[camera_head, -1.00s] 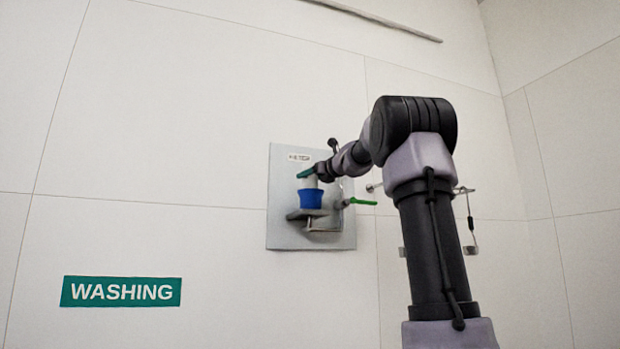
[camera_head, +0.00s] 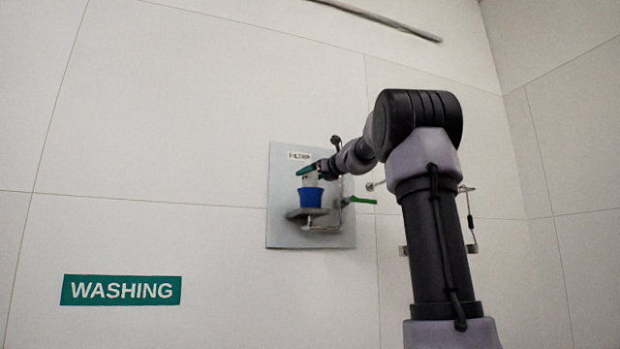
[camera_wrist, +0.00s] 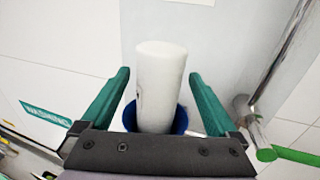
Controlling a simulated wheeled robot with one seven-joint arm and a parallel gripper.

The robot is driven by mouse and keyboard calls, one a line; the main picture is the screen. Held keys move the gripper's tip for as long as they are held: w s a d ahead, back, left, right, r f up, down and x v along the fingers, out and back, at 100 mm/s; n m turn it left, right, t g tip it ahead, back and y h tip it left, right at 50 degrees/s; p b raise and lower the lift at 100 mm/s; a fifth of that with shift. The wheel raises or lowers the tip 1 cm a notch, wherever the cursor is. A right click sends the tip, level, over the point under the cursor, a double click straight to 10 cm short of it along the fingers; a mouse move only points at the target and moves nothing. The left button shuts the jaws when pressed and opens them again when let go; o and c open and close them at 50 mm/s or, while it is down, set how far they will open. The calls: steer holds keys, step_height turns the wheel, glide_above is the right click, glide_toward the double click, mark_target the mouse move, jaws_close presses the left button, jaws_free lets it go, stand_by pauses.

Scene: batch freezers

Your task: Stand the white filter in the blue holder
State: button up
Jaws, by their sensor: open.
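The white filter (camera_wrist: 160,82) stands upright in the blue holder (camera_wrist: 181,121) in the wrist view, with the holder's rim around its lower part. In the head view the blue holder (camera_head: 311,197) sits on a small grey shelf of the wall panel, and the top of the white filter (camera_head: 310,180) shows just above it. My gripper (camera_wrist: 160,78) is open, its two green fingers one on each side of the filter, with a gap on both sides. In the head view my gripper (camera_head: 310,168) is at the filter's top. The filter's base inside the holder is hidden.
A grey wall panel (camera_head: 285,232) carries the shelf, a label and a valve with a green handle (camera_head: 362,200). The green handle also shows in the wrist view (camera_wrist: 296,156), right of my fingers. A green WASHING sign (camera_head: 121,290) is at lower left. The wall left of the panel is clear.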

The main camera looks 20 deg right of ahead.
steer(key=v, duration=1.1)
steer(key=s+a+f+n+g, duration=0.3)
steer(key=s+a+f+n, duration=0.45)
steer(key=f, duration=0.25)
steer(key=s+a+f+n+g, duration=0.3)
steer(key=s+a+f+n, duration=0.3)
steer(key=f+n, duration=0.3)
steer(key=s+f+n+g+h, duration=0.1)
steer(key=s+f+n+g, duration=0.1)
steer(key=s+f+n, duration=0.4)
steer(key=s+a+f+n+g+h, duration=0.1)
steer(key=s+f+n, duration=0.5)
steer(key=f, duration=0.6)
steer(key=shift+s+f+g+h, duration=0.35)
steer(key=shift+s+g, duration=0.35)
steer(key=shift+s, duration=0.4)
steer(key=shift+a+n, duration=0.1)
steer(key=shift+n, duration=0.15)
